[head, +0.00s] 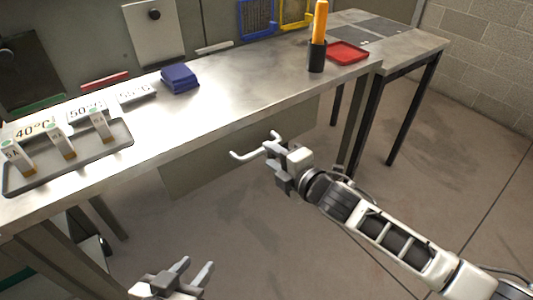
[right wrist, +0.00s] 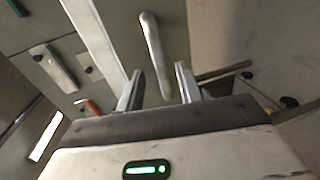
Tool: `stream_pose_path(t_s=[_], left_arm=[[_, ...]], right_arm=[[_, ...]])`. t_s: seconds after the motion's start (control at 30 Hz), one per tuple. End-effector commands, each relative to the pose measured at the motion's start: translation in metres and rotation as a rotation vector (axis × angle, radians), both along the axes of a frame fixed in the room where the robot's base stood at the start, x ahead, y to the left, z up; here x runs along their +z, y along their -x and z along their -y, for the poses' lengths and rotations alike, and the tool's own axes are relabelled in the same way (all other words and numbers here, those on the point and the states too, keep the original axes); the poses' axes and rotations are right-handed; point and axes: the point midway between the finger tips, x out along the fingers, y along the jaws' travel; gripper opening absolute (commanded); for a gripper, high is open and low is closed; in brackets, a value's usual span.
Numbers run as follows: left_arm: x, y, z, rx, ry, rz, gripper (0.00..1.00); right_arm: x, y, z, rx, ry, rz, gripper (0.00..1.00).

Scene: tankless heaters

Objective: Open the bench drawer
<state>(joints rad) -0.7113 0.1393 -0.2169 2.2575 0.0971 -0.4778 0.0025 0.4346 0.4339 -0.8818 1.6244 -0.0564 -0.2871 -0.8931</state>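The bench drawer (head: 213,160) is a grey front panel below the front edge of the bench top, and it looks shut. Its pale bar handle (head: 244,156) sticks out from the panel, partly hidden by my right gripper (head: 270,150). In the right wrist view, the handle (right wrist: 155,55) lies ahead of the open fingers of my right gripper (right wrist: 158,88), with its near end roughly between them. I cannot tell whether they touch. My left gripper (head: 194,268) is at the bottom of the head view, open and empty, away from the bench.
The metal bench top (head: 215,105) carries a grey tray (head: 110,147) with small labelled blocks, a blue stack (head: 180,78), a black cup (head: 317,57) with an orange tool, and a red tray (head: 347,52). The floor (head: 230,230) in front is clear. Bench legs stand right of the drawer.

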Motion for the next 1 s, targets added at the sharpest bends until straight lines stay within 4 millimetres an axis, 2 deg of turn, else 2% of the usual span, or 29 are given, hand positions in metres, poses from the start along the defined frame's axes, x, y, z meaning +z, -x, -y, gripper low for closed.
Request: stream_pose_path(t_s=[0.2,0.57,0.67,0.7,1.0], left_arm=[[-0.003,0.001,0.000,-0.001,0.000,0.002,0.36],[-0.003,0.001,0.001,-0.002,0.000,-0.001,0.36],[-0.004,0.002,0.001,-0.003,-0.001,0.000,0.36],[-0.004,0.002,0.001,-0.004,0.000,0.000,0.36],[-0.001,0.002,0.001,-0.004,-0.001,-0.001,0.36]], right_arm=[[-0.005,-0.020,-0.015,0.001,-0.002,0.000,0.36],[-0.006,-0.023,-0.018,0.001,-0.002,0.000,0.36],[-0.006,-0.023,-0.017,0.001,-0.002,0.000,0.11],[-0.006,-0.023,-0.017,0.001,-0.002,0.000,0.00],[-0.006,-0.021,-0.014,0.000,-0.001,-0.002,0.00]])
